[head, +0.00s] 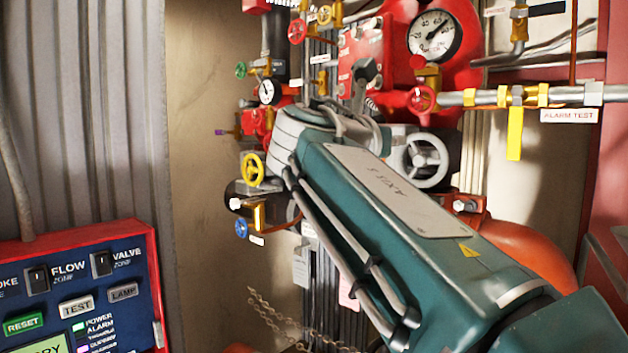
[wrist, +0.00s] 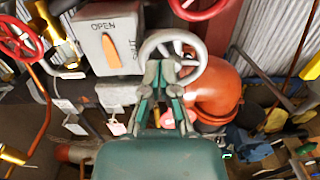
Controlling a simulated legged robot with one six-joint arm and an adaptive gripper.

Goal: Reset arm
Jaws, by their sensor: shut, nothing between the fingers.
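My gripper (wrist: 163,72) shows in the wrist view with its two fingers together and nothing between them. Its tips overlap a grey handwheel (wrist: 202,47) in the picture; I cannot tell whether they touch it. A grey box marked OPEN and SHUT, with an orange pointer (wrist: 111,50), is just left of the tips. In the head view my green arm reaches up and left towards the red valve assembly, and its far end covers part of it. I cannot make out the fingertips there. A grey handwheel (head: 421,160) shows right of the arm's end.
A blue panel with a red frame (head: 152,262) and RESET, TEST and LAMP buttons stands at lower left. A pressure gauge (head: 434,35), a yellow handwheel (head: 252,169) and an ALARM TEST pipe (head: 480,97) crowd around the arm. An orange-red pipe (wrist: 218,88) lies right of my gripper.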

